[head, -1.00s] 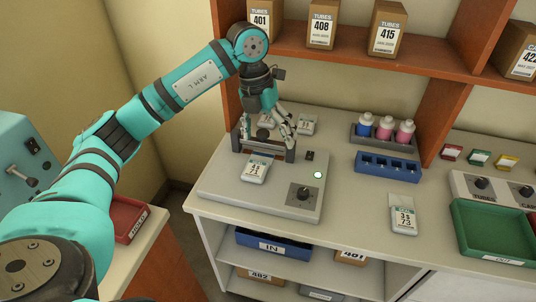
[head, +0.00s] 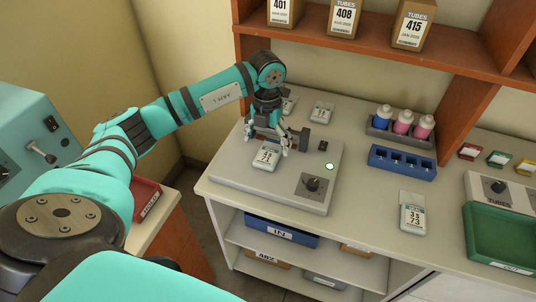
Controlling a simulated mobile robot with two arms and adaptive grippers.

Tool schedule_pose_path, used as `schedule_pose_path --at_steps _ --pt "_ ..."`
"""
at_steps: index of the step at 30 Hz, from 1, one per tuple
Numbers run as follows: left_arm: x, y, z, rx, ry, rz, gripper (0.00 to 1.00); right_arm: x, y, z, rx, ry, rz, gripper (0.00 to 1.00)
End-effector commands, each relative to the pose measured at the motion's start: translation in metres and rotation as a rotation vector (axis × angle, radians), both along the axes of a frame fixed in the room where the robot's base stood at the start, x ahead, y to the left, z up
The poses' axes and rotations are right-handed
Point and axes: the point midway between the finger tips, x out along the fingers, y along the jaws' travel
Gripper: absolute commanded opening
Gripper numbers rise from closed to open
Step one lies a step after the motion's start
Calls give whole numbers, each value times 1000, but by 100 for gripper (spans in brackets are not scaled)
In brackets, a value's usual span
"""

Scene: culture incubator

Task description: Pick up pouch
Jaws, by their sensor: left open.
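A pale pouch (head: 265,157) with a printed label lies on the flat grey device (head: 240,182) on the counter. My left gripper (head: 267,145) is open and points down just behind and over this pouch, its fingers spread to either side of the pouch's far end. I cannot tell whether the fingers touch it. Another pouch (head: 412,217) lies on the counter at the right. Two more pouches lie behind the device: one is in clear view (head: 322,112), and the other (head: 288,105) is partly hidden by my arm. My right gripper is not in view.
A grey rack (head: 388,135) of capped bottles and a blue rack (head: 402,163) stand right of the device. A green tray (head: 480,245) is at far right. A wooden shelf (head: 370,39) with boxes overhangs the back. Counter is free around the right pouch.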

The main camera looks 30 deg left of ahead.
Motion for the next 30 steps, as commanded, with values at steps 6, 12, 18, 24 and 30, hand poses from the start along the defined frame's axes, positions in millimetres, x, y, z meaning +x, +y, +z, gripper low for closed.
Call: schedule_pose_path --at_steps 6,12,18,24,30 --pt "1 -1 -28 -1 7 0 90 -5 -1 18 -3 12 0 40" --pt "2 -1 -49 0 2 -1 90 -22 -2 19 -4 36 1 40" --pt "3 -1 -51 0 1 -1 90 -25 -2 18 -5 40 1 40" --pt "3 -1 -50 0 1 -1 68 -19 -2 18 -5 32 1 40" --pt "3 -1 -50 0 1 -1 42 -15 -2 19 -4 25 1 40"
